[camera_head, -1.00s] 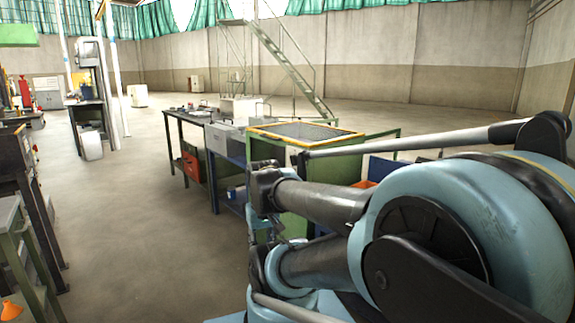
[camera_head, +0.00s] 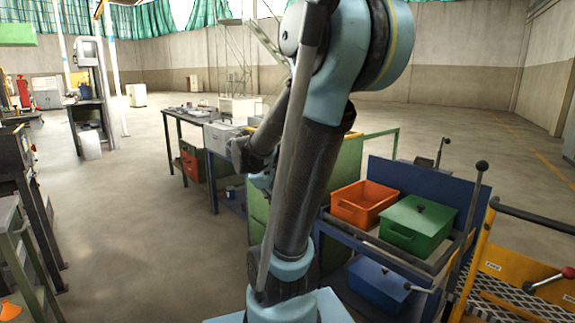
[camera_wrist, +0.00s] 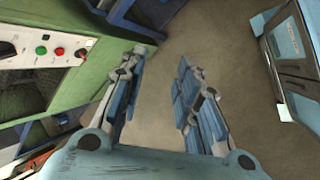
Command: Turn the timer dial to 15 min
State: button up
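In the wrist view, a white control plate (camera_wrist: 40,53) on a green housing shows at the upper left. It carries a dark round dial (camera_wrist: 7,48) at the left picture edge, a green button (camera_wrist: 41,50), a red button (camera_wrist: 59,51) and a small black knob (camera_wrist: 81,53). I cannot tell which of the two is the timer dial, nor read its setting. My gripper (camera_wrist: 158,68) is open and empty, its fingers apart over bare floor, to the right of the plate and not touching it. In the head view, my arm hides much of the green housing.
An orange bin (camera_head: 363,203) and a green lidded box (camera_head: 417,225) stand on a blue rack, with a blue box (camera_head: 379,285) below. A yellow cart (camera_head: 520,285) stands at the right. A dark workbench (camera_head: 183,122) is behind. Floor at the left centre is clear.

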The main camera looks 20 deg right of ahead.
jog(key=w+d+r+n+t+h, duration=0.1)
jog(key=w+d+n+h, duration=0.2)
jog(key=w, duration=0.6)
jog(key=w+d+r+n+h, duration=0.1)
jog(key=w+r+n+h, duration=0.1)
jog(key=w+n, duration=0.5)
jog(key=w+a+f+n+t+h, duration=0.1)
jog(key=w+f+n+h, duration=0.2)
jog(key=w, duration=0.4)
jog(key=w+a+f+n+t+h, duration=0.1)
jog(key=w+a+n+t+h, duration=0.15)
jog(key=w+n, duration=0.4)
jog(key=w+d, duration=0.3)
jog(key=d, duration=0.5)
jog(key=w+d+m, duration=0.1)
jog(key=w+d, duration=0.3)
jog(key=d, duration=0.5)
jog(key=shift+r+g, duration=0.2)
jog(key=shift+g, duration=0.25)
jog(key=shift+w+h, duration=0.1)
jog(key=shift+h, duration=0.15)
grip_shut()
